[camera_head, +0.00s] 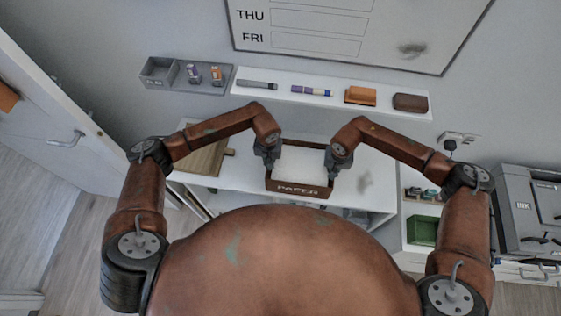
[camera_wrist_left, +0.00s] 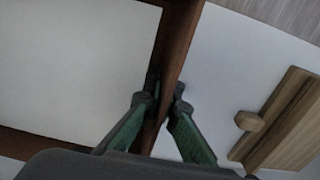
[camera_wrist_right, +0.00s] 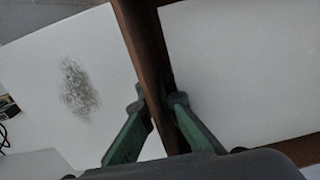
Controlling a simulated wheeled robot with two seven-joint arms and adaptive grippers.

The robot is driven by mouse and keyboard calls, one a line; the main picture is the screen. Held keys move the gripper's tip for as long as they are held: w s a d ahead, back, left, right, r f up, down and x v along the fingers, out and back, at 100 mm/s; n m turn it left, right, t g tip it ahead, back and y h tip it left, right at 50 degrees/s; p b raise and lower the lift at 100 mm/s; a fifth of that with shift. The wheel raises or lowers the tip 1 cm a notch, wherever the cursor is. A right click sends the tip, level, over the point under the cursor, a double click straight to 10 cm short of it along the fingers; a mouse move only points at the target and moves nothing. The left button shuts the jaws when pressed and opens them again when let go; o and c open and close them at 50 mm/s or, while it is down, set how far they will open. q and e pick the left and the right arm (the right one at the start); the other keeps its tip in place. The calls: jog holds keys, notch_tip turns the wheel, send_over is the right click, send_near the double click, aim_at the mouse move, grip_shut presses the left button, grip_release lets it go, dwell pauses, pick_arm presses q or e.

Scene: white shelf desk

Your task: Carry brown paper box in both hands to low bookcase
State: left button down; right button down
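The brown paper box (camera_head: 298,190), marked PAPER on its front and filled with white sheets, is at the white desk (camera_head: 345,196); I cannot tell whether it touches the top. My left gripper (camera_head: 268,160) is at its left wall; in the left wrist view the fingers (camera_wrist_left: 164,92) close on the brown wall (camera_wrist_left: 180,42), one on each side. My right gripper (camera_head: 334,167) is at the right wall; in the right wrist view its fingers (camera_wrist_right: 158,98) close on that wall (camera_wrist_right: 146,40) likewise. I cannot clearly identify the low bookcase.
A wooden board (camera_head: 203,158) lies left of the box, also in the left wrist view (camera_wrist_left: 285,120). A wall shelf (camera_head: 335,99) with small items is behind. A green bin (camera_head: 422,230) stands in a low white unit (camera_head: 410,208) at right, beside a grey printer (camera_head: 522,210). A door (camera_head: 50,110) is left.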

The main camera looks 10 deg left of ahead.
pick_arm(q)
jog(key=shift+f+b, duration=0.3)
jog(key=shift+f, duration=0.05)
pick_arm(e)
jog(key=shift+f, duration=0.35)
pick_arm(q)
jog(key=c, duration=2.6)
grip_release()
pick_arm(e)
jog(key=c, duration=2.6)
grip_release()
pick_arm(q)
jog(key=o, duration=0.4)
jog(key=shift+s, duration=0.1)
pick_arm(e)
jog(key=o, duration=0.4)
jog(key=shift+s, duration=0.1)
pick_arm(q)
jog(key=shift+o, duration=0.2)
pick_arm(e)
jog(key=shift+o, duration=0.2)
pick_arm(q)
notch_tip(320, 180, up, 11)
jog(key=shift+f, duration=0.1)
jog(key=shift+r, duration=0.5)
pick_arm(e)
jog(key=shift+r, duration=0.1)
notch_tip(320, 180, up, 12)
jog(key=shift+f, duration=0.1)
